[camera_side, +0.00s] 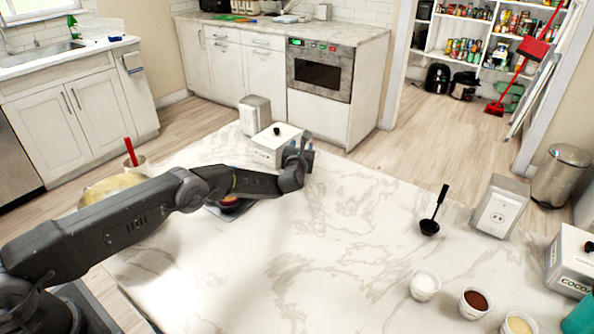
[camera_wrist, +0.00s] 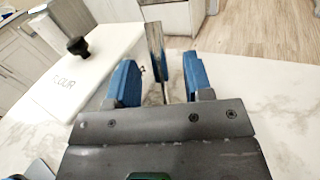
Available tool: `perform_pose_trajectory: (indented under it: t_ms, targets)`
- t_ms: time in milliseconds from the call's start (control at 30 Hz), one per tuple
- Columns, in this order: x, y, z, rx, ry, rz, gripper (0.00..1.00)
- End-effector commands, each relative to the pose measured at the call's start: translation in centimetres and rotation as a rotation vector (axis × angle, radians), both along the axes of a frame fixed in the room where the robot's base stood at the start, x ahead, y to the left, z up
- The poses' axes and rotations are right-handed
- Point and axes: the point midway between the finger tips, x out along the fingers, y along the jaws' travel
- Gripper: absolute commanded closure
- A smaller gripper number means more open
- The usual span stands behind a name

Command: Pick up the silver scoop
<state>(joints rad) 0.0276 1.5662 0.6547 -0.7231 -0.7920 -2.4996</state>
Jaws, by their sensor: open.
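My gripper (camera_side: 300,158) is at the right side of the white flour box (camera_side: 277,145), above the marble counter. In the wrist view my gripper (camera_wrist: 158,76) is open, with its two blue fingers spread apart. A narrow, shiny upright metal piece, which looks like the handle of the silver scoop (camera_wrist: 155,48), shows in the gap between the fingers. I cannot tell whether it touches either finger. Its lower part is hidden by my gripper. I cannot make out the scoop in the side view.
The flour box lid (camera_wrist: 78,45) has a black knob, close left of my fingers. A black ladle (camera_side: 431,226) and small bowls (camera_side: 424,287) are on the right of the counter. A cocoa box (camera_side: 572,262) stands at the far right. The middle counter is clear.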

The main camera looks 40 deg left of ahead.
Motion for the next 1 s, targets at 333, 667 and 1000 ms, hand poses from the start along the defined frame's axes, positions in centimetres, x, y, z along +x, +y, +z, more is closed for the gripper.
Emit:
perform_pose_trajectory:
  t_ms: [333, 667, 1000]
  targets:
    - [0.00, -0.02, 0.03, 0.000, 0.000, 0.000, 0.76]
    - [0.00, -0.04, 0.04, 0.000, -0.001, 0.000, 1.00]
    - [0.06, -0.03, 0.99, 0.001, -0.004, 0.000, 1.00]
